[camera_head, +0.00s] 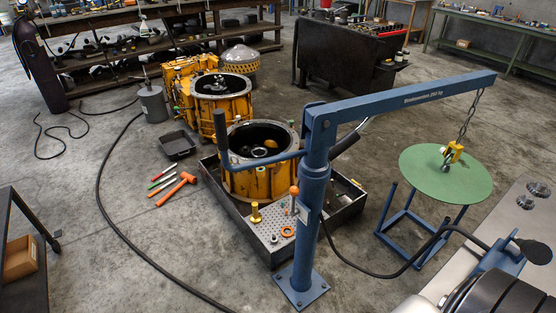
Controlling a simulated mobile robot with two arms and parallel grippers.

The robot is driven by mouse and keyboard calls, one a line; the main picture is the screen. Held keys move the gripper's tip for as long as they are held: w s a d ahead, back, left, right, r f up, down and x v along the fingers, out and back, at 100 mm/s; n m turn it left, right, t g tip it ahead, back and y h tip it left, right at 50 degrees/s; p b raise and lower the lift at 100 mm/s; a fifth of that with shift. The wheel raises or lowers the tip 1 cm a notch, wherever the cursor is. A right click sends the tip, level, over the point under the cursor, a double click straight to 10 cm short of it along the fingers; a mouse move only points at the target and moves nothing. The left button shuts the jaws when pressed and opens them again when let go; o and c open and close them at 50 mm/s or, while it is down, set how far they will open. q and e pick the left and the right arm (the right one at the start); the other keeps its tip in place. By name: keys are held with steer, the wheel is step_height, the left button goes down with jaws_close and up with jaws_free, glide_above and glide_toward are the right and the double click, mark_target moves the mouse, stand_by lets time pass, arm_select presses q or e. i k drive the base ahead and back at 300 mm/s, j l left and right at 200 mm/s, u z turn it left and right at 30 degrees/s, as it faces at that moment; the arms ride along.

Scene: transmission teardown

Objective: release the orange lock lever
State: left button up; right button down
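An orange ball knob (294,190) on a short upright stem stands close to the left side of the blue crane column (316,195). It looks like the orange lock lever, and its lower end is hard to make out against the tray behind it. A longer blue handle with a dark grip (221,137) reaches left from the column at mid height. Neither of my grippers shows in the head view, and nothing is seen touching the orange knob.
The crane's boom (410,100) reaches right, its yellow hook (452,152) hanging over a round green table (430,172). A yellow housing (262,182) stands in the metal tray (340,221) behind the column. Orange-headed hammer (176,189) and tools lie left. A black hose crosses the left floor.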

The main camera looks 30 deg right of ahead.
mark_target(294, 190)
steer(key=i+j+z, duration=0.1)
steer(key=i+z, duration=0.3)
steer(key=i+j+z, duration=0.25)
steer(key=i+z, duration=0.2)
steer(key=i+j+z, duration=0.6)
steer(key=j+z, duration=0.25)
steer(key=i+j+z, duration=0.2)
steer(key=j+z, duration=0.65)
steer(key=j, duration=0.6)
steer(key=j+z, duration=0.4)
steer(key=j, duration=0.7)
